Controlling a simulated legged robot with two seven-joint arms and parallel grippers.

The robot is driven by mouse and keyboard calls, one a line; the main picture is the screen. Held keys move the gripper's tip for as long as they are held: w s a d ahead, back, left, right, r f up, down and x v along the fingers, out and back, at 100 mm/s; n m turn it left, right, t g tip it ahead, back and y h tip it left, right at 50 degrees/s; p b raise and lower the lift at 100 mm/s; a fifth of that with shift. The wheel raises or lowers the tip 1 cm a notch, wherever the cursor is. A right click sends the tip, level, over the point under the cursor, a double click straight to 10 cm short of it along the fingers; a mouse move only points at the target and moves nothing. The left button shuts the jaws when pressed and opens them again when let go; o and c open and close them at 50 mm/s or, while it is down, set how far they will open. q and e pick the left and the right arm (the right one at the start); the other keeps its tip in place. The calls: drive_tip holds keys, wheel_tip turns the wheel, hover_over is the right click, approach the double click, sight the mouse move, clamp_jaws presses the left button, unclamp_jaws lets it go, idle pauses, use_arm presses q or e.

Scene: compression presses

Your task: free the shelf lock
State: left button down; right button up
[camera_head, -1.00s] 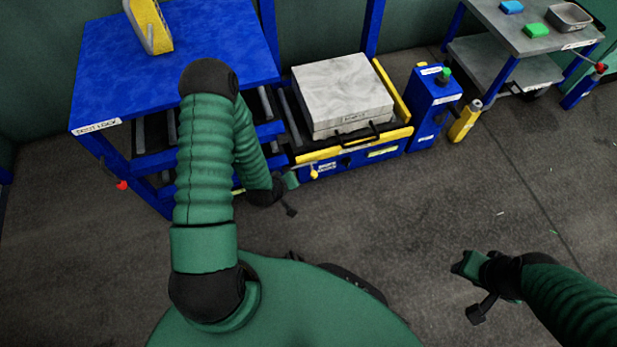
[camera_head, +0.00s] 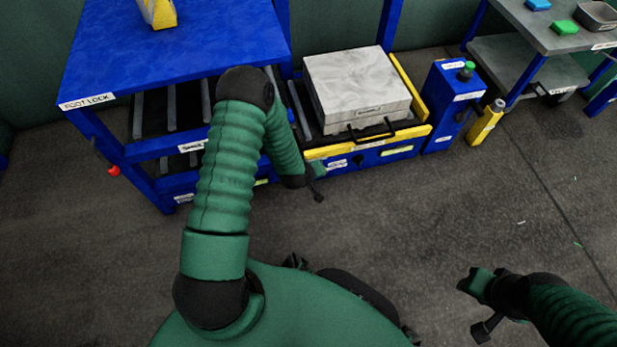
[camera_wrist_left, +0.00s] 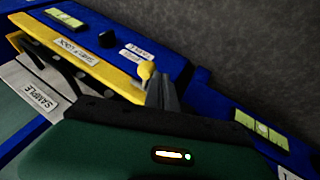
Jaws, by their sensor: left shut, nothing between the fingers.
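The shelf lock is a small yellow lever (camera_wrist_left: 145,72) on the press's blue front, near the "SHELF LOCK" label (camera_wrist_left: 77,52) on the yellow bar in the left wrist view. My left gripper (camera_wrist_left: 160,82) is shut and empty, its fingertips right beside the lever. I cannot tell if they touch. In the head view my left gripper (camera_head: 319,180) is at the left end of the press front (camera_head: 375,157), and the lever is hidden or too small to make out. My right gripper (camera_head: 474,302) hangs over bare floor at the lower right; its jaw state is unclear.
A pale block (camera_head: 358,85) sits on the press shelf behind a black handle (camera_head: 372,133). A blue frame (camera_head: 170,60) labelled "FOOT LOCK" stands at left. A blue button box (camera_head: 450,100) and yellow post (camera_head: 487,120) stand right. The floor in front is clear.

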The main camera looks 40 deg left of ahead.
use_arm(q)
drive_tip(key=shift+w+r, duration=0.1)
drive_tip(key=w+d+p, duration=0.2)
drive_tip(key=w+d, duration=0.1)
drive_tip(key=shift+w+d, duration=0.15)
drive_tip(key=shift+w, duration=0.25)
